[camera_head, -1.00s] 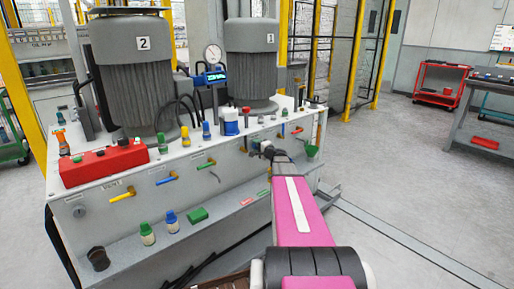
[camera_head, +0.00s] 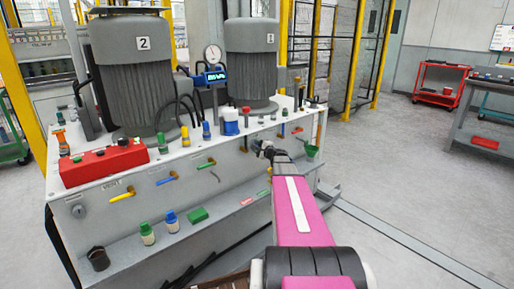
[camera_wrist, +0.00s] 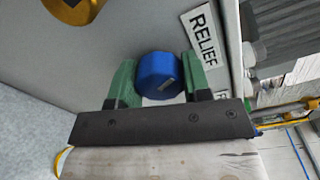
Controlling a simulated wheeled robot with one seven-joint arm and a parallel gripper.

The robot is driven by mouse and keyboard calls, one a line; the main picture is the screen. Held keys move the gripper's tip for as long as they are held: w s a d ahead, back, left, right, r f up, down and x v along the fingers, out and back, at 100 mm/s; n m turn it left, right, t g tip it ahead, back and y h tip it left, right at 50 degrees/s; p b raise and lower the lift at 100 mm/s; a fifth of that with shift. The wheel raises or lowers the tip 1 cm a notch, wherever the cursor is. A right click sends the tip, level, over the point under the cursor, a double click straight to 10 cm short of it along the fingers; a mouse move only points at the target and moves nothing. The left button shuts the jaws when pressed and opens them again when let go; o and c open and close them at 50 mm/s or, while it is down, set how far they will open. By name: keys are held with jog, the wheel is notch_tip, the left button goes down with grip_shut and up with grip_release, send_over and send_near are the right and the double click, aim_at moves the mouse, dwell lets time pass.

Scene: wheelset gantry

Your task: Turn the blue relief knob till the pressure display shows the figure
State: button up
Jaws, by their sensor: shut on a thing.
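The blue relief knob (camera_wrist: 159,76) sits on the grey panel in the wrist view, beside a white plate (camera_wrist: 204,40) reading RELIEF. My gripper (camera_wrist: 158,84) has its two green fingers on either side of the knob, shut on it. In the head view my gripper (camera_head: 262,149) is at the front panel of the unit, and the knob there is hidden or too small to tell. The pressure display (camera_head: 215,76) is lit blue under a round gauge (camera_head: 212,54); its figures are too blurred to read.
Coloured valve handles, such as a yellow one (camera_head: 122,194) and a green one (camera_head: 206,164), stick out of the panel to the left. A red box (camera_head: 103,162) stands on top. A brass fitting (camera_wrist: 73,8) is near the knob.

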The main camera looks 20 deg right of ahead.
jog(key=o, duration=0.9)
jog(key=v, duration=1)
jog(key=shift+s+d+f, duration=0.1)
jog(key=shift+s, duration=0.3)
